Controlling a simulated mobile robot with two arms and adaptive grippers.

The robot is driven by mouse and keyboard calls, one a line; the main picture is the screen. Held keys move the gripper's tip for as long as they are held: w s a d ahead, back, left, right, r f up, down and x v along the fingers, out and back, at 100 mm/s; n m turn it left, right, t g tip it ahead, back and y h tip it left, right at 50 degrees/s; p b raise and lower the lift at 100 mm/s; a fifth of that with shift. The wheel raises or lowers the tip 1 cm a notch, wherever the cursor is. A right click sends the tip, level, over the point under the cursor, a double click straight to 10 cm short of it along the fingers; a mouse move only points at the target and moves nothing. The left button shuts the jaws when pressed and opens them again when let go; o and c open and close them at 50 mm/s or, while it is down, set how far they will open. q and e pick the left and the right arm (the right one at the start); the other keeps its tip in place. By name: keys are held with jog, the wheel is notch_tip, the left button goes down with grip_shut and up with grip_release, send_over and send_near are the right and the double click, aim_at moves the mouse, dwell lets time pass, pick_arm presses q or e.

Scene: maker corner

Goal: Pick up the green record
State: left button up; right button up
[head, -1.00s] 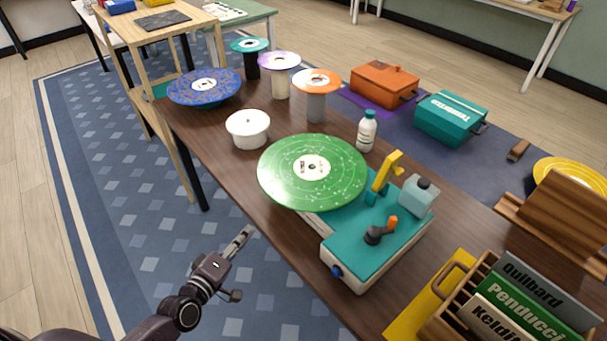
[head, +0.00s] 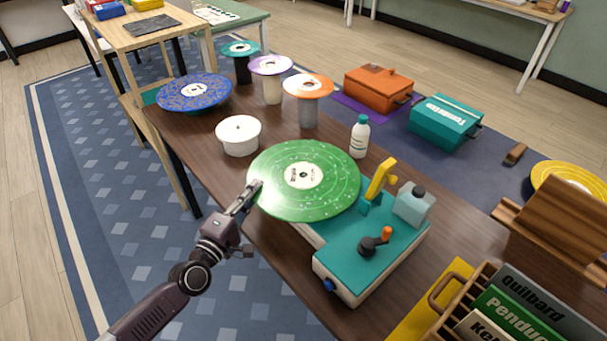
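The green record (head: 320,204) has a white centre label and lies flat, raised above the table, over the left end of a teal and cream turntable device (head: 365,245). My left gripper (head: 254,188) is at the record's left rim, with its fingertips overlapping or touching the edge in the picture. Its fingers are seen nearly edge-on, so I cannot tell whether they are apart or closed on the rim. My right gripper is not in view.
A white round tub (head: 239,137) and a white bottle (head: 359,137) stand close behind the record. Blue (head: 215,98), orange (head: 308,83), purple (head: 270,64) and teal (head: 240,47) records sit farther back. A wooden rack (head: 462,307) of sleeves stands at front right.

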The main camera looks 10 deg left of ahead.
aim_at(266, 176)
pick_arm(q)
jog(key=shift+d+x, duration=0.2)
jog(key=shift+x, duration=2.65)
jog(key=shift+f, duration=0.1)
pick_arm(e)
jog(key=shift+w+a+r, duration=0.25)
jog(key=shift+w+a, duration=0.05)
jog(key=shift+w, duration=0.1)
pick_arm(q)
jog(key=shift+s, duration=0.1)
grip_shut()
jog(key=shift+p, duration=0.3)
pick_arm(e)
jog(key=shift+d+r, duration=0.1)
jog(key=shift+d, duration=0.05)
